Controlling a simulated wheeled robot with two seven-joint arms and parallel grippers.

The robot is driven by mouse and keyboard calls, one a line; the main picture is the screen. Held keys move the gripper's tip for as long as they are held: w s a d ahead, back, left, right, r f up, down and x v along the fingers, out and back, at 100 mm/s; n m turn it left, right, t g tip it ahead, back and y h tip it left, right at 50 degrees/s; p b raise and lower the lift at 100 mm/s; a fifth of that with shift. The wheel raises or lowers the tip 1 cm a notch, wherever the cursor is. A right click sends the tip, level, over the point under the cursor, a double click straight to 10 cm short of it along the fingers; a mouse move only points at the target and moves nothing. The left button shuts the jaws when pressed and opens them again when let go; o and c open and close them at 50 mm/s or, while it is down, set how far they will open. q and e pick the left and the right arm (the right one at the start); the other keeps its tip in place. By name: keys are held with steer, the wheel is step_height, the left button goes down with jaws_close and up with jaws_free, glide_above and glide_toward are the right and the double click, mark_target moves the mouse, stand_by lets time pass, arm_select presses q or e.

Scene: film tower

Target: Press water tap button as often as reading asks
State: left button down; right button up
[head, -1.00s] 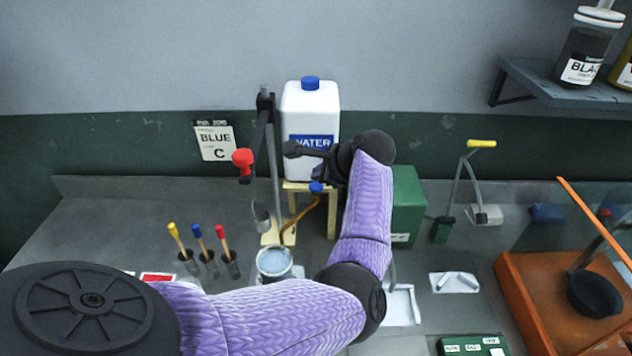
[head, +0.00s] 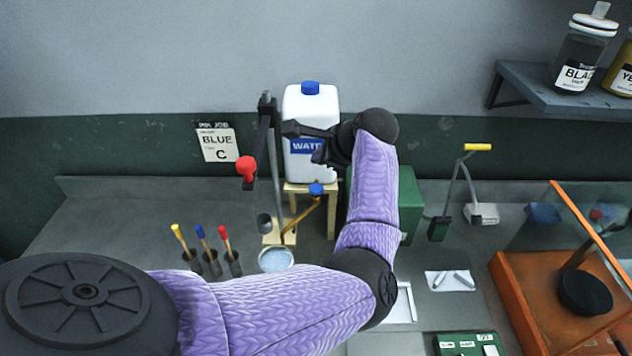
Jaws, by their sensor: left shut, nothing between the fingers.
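The white water jug (head: 310,120) with a blue cap and a WATER label stands on a small wooden stand at the back. Below its label is the tap's blue button (head: 316,189), on a bent brass-coloured spout. My left gripper (head: 292,129) is shut and empty in front of the jug, above the blue button and apart from it. A round cup (head: 276,259) with pale blue-grey contents stands below the spout; my left forearm hides its lower part. My right gripper is not in view. I cannot make out a reading.
A metal stand with a red knob (head: 246,167) rises left of the jug. A wall card (head: 217,144) reads BLUE C. Several coloured-tip sticks (head: 202,232) stand in holders at left. A green box (head: 410,200) is behind my forearm; an orange tray (head: 520,290) is at right.

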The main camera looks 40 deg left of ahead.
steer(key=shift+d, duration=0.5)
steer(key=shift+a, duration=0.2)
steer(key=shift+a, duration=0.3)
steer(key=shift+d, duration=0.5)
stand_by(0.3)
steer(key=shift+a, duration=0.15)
